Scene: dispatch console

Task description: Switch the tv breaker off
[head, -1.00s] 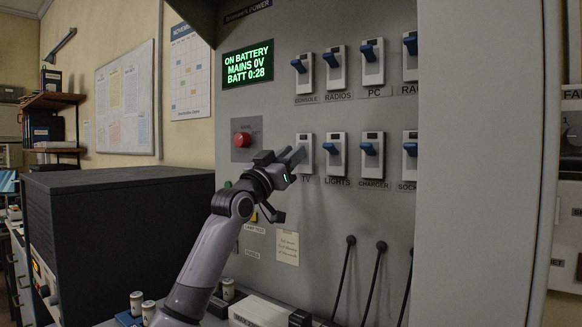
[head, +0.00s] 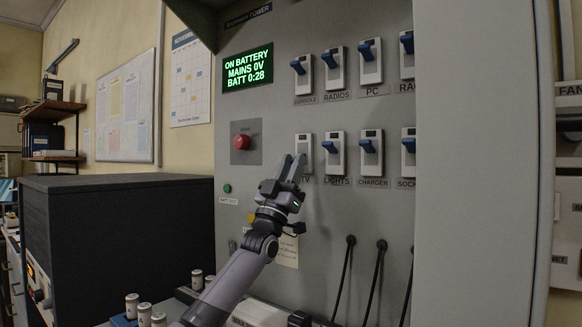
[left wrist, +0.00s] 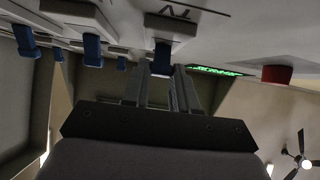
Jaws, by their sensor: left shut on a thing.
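The tv breaker (head: 306,142) is a white switch in the lower row of the grey panel, above its TV label. My left gripper (head: 293,168) reaches up to it from below, and its fingers cover the breaker's lever in the head view. In the left wrist view, the breaker's blue lever (left wrist: 161,57) shows at the tips of the fingers of my left gripper (left wrist: 160,88). The gripper is shut on this lever. The lever's exact position is hard to judge behind the fingers. My right gripper is not in view.
The lights breaker (head: 337,152) is close on the right, with more breakers beyond and above. A red button (head: 242,142) is to the left. A green screen (head: 248,66) reads ON BATTERY.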

